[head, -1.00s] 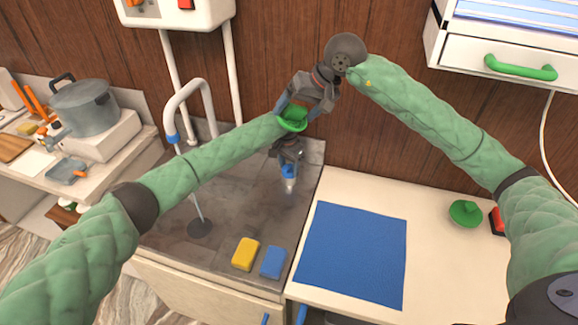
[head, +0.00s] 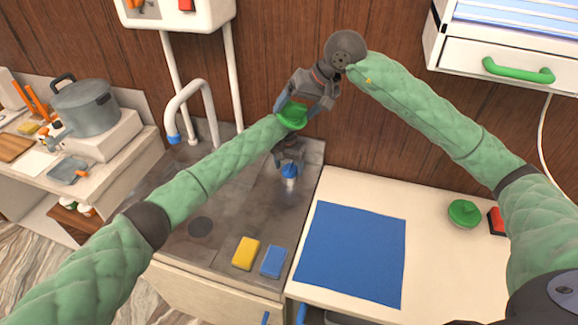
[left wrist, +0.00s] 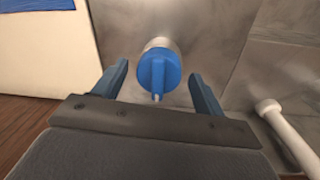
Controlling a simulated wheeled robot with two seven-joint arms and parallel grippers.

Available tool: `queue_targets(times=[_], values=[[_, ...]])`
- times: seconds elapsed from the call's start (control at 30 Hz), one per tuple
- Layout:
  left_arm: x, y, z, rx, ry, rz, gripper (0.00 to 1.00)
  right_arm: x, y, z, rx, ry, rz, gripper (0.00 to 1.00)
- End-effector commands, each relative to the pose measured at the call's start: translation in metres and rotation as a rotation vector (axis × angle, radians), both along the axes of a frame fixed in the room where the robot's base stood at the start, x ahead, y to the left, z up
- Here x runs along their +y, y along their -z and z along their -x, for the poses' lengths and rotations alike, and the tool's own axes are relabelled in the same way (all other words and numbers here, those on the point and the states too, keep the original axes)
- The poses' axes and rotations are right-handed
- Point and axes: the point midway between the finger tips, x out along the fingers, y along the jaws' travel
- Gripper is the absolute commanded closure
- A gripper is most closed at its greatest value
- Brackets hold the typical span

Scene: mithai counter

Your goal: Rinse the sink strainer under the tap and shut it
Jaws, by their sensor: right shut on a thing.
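The green strainer (head: 292,117) is up in the air above the back of the sink counter, where my right gripper (head: 299,104) is shut on it. The tap's white spout (head: 188,100) with a blue tip stands to the left, with no water stream under it. The blue tap knob (head: 289,171) stands upright on the counter; it also shows in the left wrist view (left wrist: 158,72). My left gripper (head: 288,158) is just above the knob. Its blue fingers are apart on either side of the knob, with gaps showing.
A dark round drain (head: 200,227) lies in the grey sink counter (head: 225,205). A yellow sponge (head: 246,253) and a blue sponge (head: 273,262) lie at its front edge. A blue mat (head: 352,254) and a green lid-like piece (head: 464,213) are on the right counter.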

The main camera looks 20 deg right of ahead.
Motion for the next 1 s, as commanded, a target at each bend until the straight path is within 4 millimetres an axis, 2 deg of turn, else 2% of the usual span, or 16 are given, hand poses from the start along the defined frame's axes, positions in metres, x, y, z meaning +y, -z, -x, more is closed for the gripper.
queue_targets(times=[0.23, 0.37, 0.47, 0.8, 1.0], values=[[0.000, -0.001, 0.000, 0.000, 0.001, 0.000, 0.29, 0.000, 0.001, 0.000, 0.000, 0.000, 0.000, 0.41], [0.000, -0.009, -0.001, 0.000, 0.002, 0.000, 0.29, 0.000, 0.007, 0.000, 0.000, 0.000, 0.000, 0.41], [0.001, -0.023, -0.002, -0.001, 0.002, 0.001, 0.29, 0.000, 0.015, 0.000, 0.000, 0.000, 0.000, 0.41], [0.004, -0.087, -0.005, -0.001, 0.001, 0.000, 0.29, 0.000, 0.039, 0.000, 0.000, 0.000, 0.000, 0.41], [0.005, -0.111, -0.006, 0.001, 0.001, 0.001, 0.29, 0.000, 0.046, 0.000, 0.000, 0.000, 0.000, 0.41]])
